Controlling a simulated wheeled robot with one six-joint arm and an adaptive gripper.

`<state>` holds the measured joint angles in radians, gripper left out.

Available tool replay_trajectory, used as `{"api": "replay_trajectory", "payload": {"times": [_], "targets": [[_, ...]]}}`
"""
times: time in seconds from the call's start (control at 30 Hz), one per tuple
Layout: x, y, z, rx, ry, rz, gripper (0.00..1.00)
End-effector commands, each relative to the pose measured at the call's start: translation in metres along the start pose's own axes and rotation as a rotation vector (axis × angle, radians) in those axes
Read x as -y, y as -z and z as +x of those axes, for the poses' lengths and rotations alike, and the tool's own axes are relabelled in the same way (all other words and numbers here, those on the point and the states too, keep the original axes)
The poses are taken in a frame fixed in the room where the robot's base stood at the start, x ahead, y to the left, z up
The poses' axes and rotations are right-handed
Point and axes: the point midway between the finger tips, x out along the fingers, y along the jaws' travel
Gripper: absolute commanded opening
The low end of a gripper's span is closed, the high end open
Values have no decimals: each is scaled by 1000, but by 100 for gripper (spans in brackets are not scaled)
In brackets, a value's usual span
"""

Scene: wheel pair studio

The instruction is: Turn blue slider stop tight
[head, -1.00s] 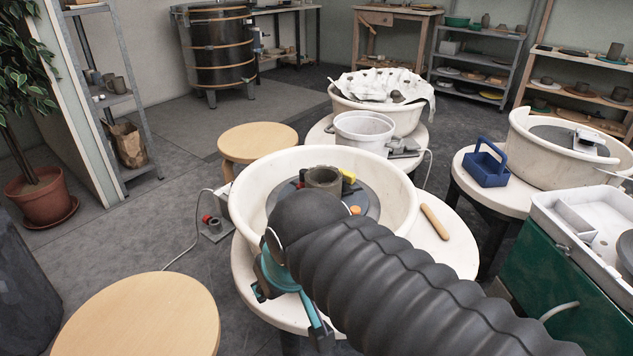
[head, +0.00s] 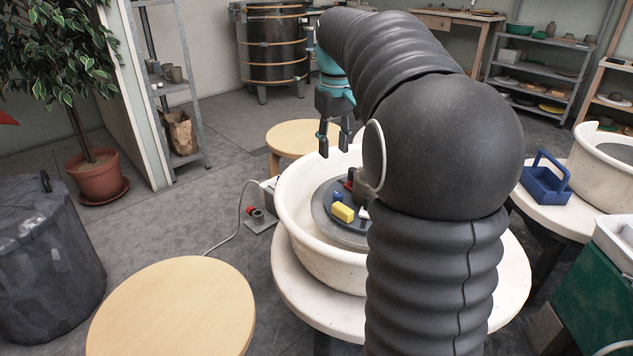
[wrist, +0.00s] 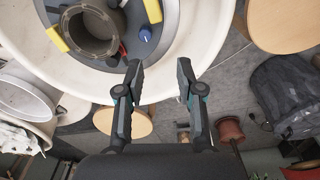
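The blue slider stop (head: 337,196) is a small blue knob on the grey wheel head (head: 320,208), inside the white basin (head: 318,252). In the wrist view the blue knob (wrist: 145,34) stands beside a grey clay pot (wrist: 92,30), on the pot's right. Yellow blocks (head: 343,213) sit around the pot; one also shows in the wrist view (wrist: 56,38). My gripper (head: 334,148) is open and empty, fingers pointing down above the far left basin rim. In the wrist view its fingers (wrist: 159,74) are spread, apart from the knob. My arm hides most of the pot in the head view.
A round wooden stool (head: 172,315) stands front left, another (head: 300,138) behind the basin. A pedal box (head: 262,218) with a cable lies on the floor left of the basin. A blue caddy (head: 546,183) stands on the right wheel table. Floor at left is partly clear.

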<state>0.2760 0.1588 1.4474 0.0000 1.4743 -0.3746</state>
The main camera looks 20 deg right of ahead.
Motion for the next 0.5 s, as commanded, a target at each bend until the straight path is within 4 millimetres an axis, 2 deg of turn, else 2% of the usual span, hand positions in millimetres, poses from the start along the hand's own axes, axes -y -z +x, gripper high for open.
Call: {"api": "replay_trajectory", "payload": {"times": [0.03,0.2,0.37,0.5], "targets": [[-10,8,6,16,6,-1,37],[-28,23,13,48,19,-12,37],[-34,26,19,58,23,-15,37],[-33,25,35,59,24,-15,37]]}}
